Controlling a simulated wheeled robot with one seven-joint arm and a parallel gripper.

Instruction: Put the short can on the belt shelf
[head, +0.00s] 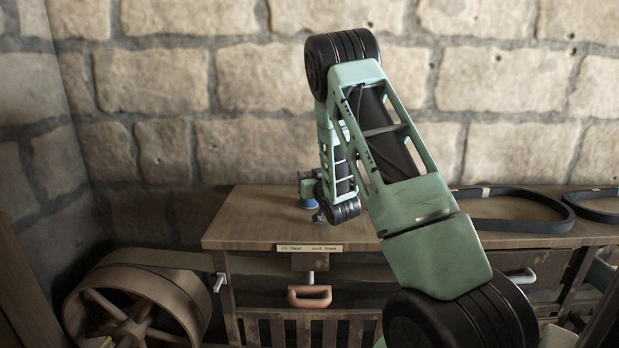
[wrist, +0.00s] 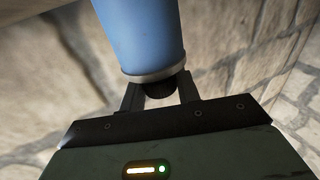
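A blue can with a pale metal rim (wrist: 148,38) fills the upper middle of the wrist view; its far end is cut off by the frame. My gripper (wrist: 160,88) shows its two dark fingers apart, just below the rim. The can overlaps the fingertips, so whether they press on it is hidden. A dark part shows between the fingers under the rim. In the head view, a small blue and green item (head: 308,190) is at my gripper (head: 320,206), low over the left of the wooden bench (head: 250,222). My arm hides part of the bench.
Black belts (head: 508,210) lie on the right of the bench. A label strip (head: 309,248) is on its front edge, above an orange-brown handle (head: 309,296). A large belted wheel (head: 135,310) stands at lower left. A stone wall (head: 160,80) closes the back.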

